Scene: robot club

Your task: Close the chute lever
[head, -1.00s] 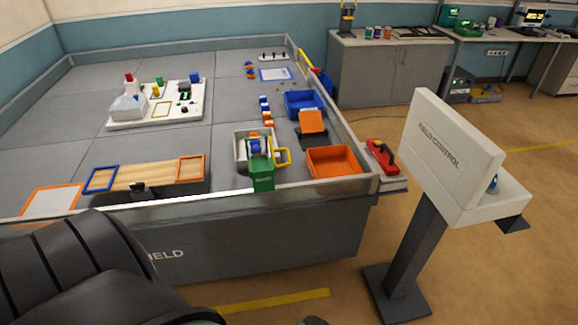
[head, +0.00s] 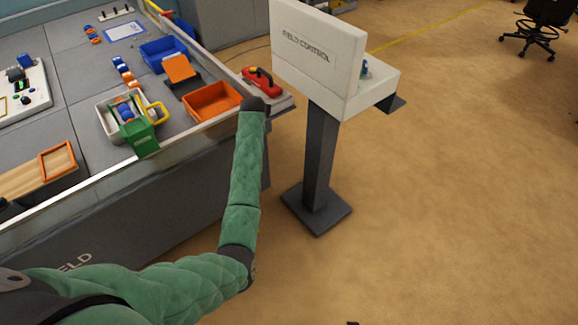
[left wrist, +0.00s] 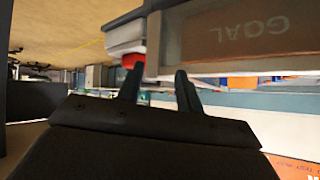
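A green chute-like box (head: 143,137) stands at the front of a white bin (head: 104,118) near the field's front wall. A yellow handle (head: 156,108) sticks out at its right and may be the chute lever; I cannot tell its setting. My left arm reaches up from the lower left, its dark end (head: 253,104) by the field's front right corner, to the right of the chute and apart from it. The fingers are hard to make out in the head view. In the left wrist view my left gripper (left wrist: 158,74) has its fingers apart with nothing between them. My right gripper is not in view.
An orange bin (head: 213,101), an orange ramp (head: 180,69) and a blue bin (head: 164,54) lie inside the field wall. A red case (head: 261,81) sits outside the corner. The field control stand (head: 318,50) stands to the right, with open floor beyond.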

